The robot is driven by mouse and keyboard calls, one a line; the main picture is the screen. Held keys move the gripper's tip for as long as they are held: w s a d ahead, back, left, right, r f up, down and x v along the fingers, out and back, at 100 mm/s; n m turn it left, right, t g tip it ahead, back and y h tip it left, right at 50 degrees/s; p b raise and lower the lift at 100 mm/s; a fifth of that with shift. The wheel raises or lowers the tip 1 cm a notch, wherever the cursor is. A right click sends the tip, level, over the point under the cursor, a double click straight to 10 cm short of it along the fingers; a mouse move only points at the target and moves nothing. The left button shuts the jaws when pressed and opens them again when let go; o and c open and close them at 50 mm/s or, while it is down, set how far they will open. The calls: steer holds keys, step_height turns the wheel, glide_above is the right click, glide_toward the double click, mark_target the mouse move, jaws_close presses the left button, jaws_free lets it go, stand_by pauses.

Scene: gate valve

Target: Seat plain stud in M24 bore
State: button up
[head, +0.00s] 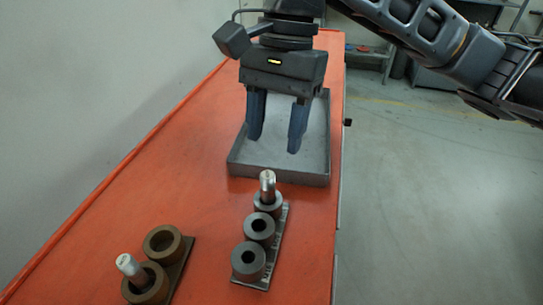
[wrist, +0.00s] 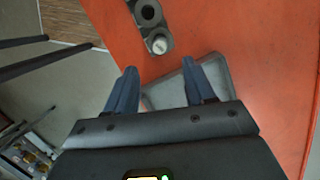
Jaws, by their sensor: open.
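A dark grey block (head: 272,262) carries a row of three round bores and has raised lettering on its side that I cannot read. A shiny metal stud (head: 267,186) stands upright in its far bore; the middle and near bores are empty. Its top also shows in the wrist view (wrist: 159,45). A second, dull grey stud (head: 131,268) leans in the near cup of a brown two-cup holder (head: 184,262). I cannot tell which bore is M24. My gripper (head: 274,144) is open and empty above the grey tray, beyond the stud in the block. Its fingers also show in the wrist view (wrist: 159,65).
A shallow grey tray (head: 283,175) lies empty on the orange bench (head: 175,180) behind the block. A wall (head: 80,110) runs along the bench's left side. The bench's right edge drops to the open floor. The far brown cup is empty.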

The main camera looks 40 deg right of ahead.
steer(key=v, duration=0.3)
steer(key=shift+r, duration=0.2)
stand_by(0.5)
